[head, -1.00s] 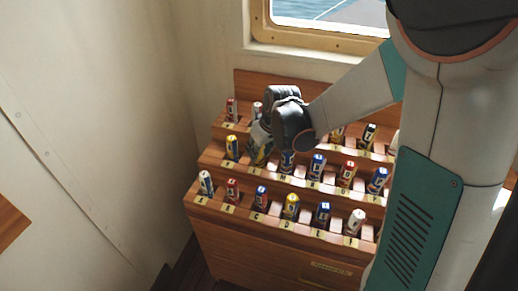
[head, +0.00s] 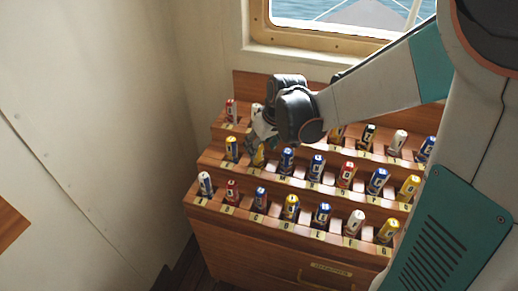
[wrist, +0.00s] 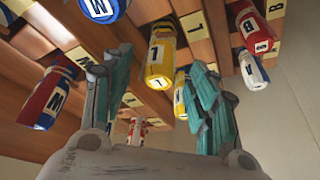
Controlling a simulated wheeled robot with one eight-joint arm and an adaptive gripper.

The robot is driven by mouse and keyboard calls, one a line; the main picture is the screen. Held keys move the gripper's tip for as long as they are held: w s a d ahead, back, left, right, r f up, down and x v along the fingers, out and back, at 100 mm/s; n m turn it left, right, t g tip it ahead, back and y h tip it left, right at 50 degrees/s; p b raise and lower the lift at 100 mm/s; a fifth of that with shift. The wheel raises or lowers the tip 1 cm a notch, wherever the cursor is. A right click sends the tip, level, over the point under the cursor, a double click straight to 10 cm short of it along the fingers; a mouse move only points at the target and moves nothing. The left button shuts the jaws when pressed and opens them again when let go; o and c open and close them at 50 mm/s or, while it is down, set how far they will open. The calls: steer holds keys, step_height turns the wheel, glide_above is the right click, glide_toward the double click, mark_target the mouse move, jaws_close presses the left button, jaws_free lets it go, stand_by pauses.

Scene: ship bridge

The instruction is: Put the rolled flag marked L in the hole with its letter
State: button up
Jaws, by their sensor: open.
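A yellow rolled flag (wrist: 160,62) with a white band, its letter looking like L, shows between my finger pads in the wrist view, with space on both sides. A light letter plate (wrist: 193,22), apparently L, is beside it. In the head view a yellow flag (head: 259,156) stands under my gripper (head: 260,138) in the middle row, second from left, partly hidden. My gripper is open. I cannot tell how deep the flag sits in its hole.
The stepped wooden rack (head: 290,262) holds several rolled flags in lettered rows. Near my fingers are a red flag (wrist: 45,97), a blue flag (wrist: 98,8) and another red flag (wrist: 250,28). A wall (head: 100,120) stands at the left, a window above.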

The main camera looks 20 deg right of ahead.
steer(key=v, duration=0.8)
steer(key=shift+s, duration=0.15)
steer(key=s+a+r+m+t+h, duration=0.1)
steer(key=s+r+m+t, duration=0.1)
steer(key=s, duration=1.6)
steer(key=shift+s+m+t, duration=0.15)
steer(key=shift+m+t, duration=0.25)
steer(key=shift+m, duration=0.1)
steer(key=shift+a, duration=0.1)
